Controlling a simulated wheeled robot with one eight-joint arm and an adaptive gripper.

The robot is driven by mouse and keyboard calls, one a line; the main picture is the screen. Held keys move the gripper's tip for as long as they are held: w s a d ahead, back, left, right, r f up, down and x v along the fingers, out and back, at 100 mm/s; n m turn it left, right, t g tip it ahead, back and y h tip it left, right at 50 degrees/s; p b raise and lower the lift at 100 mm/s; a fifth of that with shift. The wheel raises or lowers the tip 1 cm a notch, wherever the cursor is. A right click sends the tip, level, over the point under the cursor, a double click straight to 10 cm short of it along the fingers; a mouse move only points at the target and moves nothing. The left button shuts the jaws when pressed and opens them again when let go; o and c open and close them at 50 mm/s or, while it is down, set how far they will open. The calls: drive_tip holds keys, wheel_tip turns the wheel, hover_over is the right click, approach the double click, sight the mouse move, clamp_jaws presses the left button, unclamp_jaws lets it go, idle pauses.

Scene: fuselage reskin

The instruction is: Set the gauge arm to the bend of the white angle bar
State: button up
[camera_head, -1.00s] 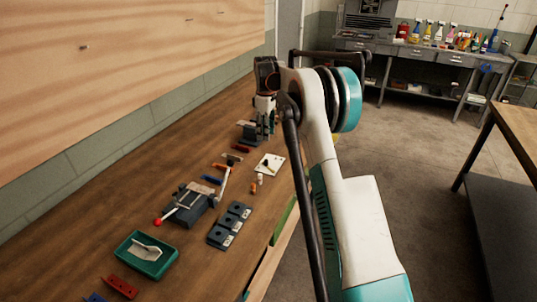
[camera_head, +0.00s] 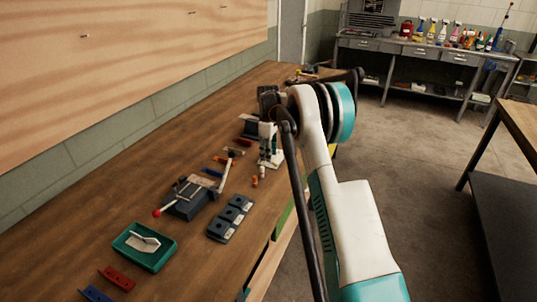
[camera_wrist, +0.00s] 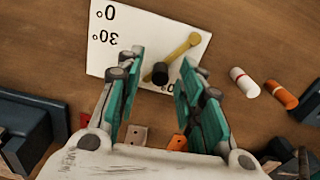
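The gauge is a white plate (camera_wrist: 110,65) on the bench, with "0°" and "30°" upside down in the wrist view; a lower mark is partly hidden. Its brass gauge arm (camera_wrist: 180,53) slants from a round upper-right end to a black knob (camera_wrist: 160,73). My gripper (camera_wrist: 160,62) is open and points down over the plate, the knob between its teal fingers; contact cannot be told. In the head view my gripper (camera_head: 269,150) hides most of the gauge. A white bent piece (camera_head: 143,241), possibly the angle bar, lies in a green tray (camera_head: 126,255).
A clamp-like fixture (camera_head: 190,200) with a red-balled lever and a dark three-part block (camera_head: 230,218) are nearer. Red (camera_head: 117,278) and blue (camera_head: 95,294) pieces lie at the front.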

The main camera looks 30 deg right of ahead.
drive_tip(key=shift+c, duration=0.4)
clamp_jaws()
drive_tip(key=shift+d+m, duration=0.1)
drive_tip(key=shift+m, duration=0.2)
drive_tip(key=shift+d+m+p, duration=0.5)
drive_tip(key=shift+m+p, duration=0.05)
drive_tip(key=shift+m, duration=0.65)
drive_tip(key=shift+s+d+m+p, duration=0.15)
drive_tip(key=shift+d+m+p, duration=0.35)
drive_tip(key=shift+m, duration=0.9)
drive_tip(key=shift+d, duration=0.2)
drive_tip(key=shift+o, duration=0.4)
unclamp_jaws()
